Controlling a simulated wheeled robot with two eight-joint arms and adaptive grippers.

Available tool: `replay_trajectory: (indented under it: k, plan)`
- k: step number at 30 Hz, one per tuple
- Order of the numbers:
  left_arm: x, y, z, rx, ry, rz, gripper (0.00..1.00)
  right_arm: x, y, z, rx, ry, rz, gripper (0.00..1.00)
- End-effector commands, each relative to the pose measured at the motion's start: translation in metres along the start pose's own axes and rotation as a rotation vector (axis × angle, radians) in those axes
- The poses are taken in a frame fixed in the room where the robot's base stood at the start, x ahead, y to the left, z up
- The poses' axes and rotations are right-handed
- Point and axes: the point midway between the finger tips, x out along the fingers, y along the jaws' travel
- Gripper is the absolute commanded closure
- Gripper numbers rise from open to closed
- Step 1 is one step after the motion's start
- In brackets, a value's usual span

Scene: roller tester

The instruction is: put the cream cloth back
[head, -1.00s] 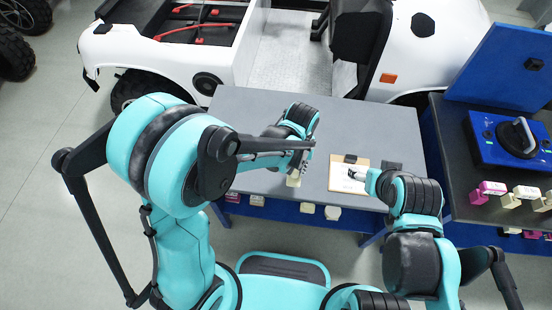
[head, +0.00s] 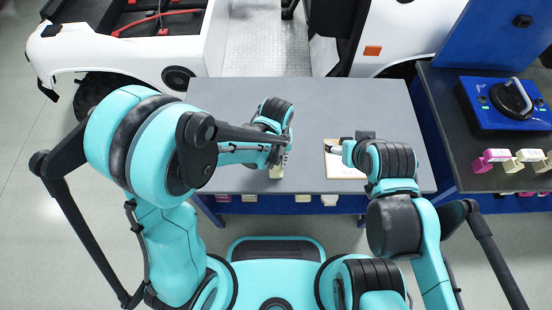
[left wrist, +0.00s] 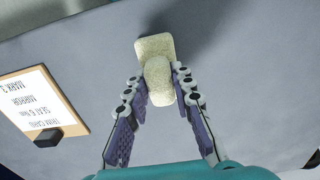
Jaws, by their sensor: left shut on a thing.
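The cream cloth (left wrist: 153,46), a pale rough-textured block-like piece, is between the fingers of my left gripper (left wrist: 160,88) in the left wrist view. The fingertips press on its two sides. In the head view a small part of the cloth (head: 276,172) shows below my left gripper (head: 281,158), over the near part of the grey table (head: 230,115). Whether it touches the table is hard to tell. My right gripper (head: 337,149) is over the clipboard at the right of this table; its fingers are too small to read.
A clipboard (left wrist: 40,95) with a printed list lies on the table. Several small cream and white pieces (head: 329,199) show along the table's front. A side table (head: 462,140) at right holds a blue case (head: 505,103) and magenta and cream pieces. A white vehicle stands behind.

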Motion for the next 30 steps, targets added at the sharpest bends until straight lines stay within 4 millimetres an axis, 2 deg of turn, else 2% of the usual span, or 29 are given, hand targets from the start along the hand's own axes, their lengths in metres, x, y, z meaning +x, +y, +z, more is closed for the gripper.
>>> replay_trajectory:
  k: [1, 3, 13, 17, 20, 30]
  plan:
    - [0.003, 0.000, 0.000, 0.000, 0.000, 0.000, 0.74, 0.002, 0.000, 0.002, 0.000, 0.000, 0.000, 0.33]
    - [0.002, 0.000, 0.000, 0.000, 0.000, 0.000, 0.56, 0.001, 0.000, 0.001, 0.000, 0.000, 0.000, 0.33]
    - [0.001, 0.000, 0.000, 0.000, 0.000, 0.000, 0.56, 0.001, 0.000, 0.001, 0.000, 0.000, 0.000, 0.33]
    - [-0.006, 0.000, 0.000, 0.000, 0.000, 0.000, 0.56, -0.004, 0.000, -0.003, 0.000, 0.000, 0.000, 0.33]
    - [-0.023, 0.000, 0.000, 0.000, 0.000, 0.000, 0.56, -0.010, 0.000, -0.007, 0.000, 0.000, 0.000, 0.33]
    - [-0.097, 0.000, 0.000, 0.000, 0.000, 0.000, 0.56, -0.035, 0.000, -0.025, 0.000, 0.000, 0.000, 0.33]
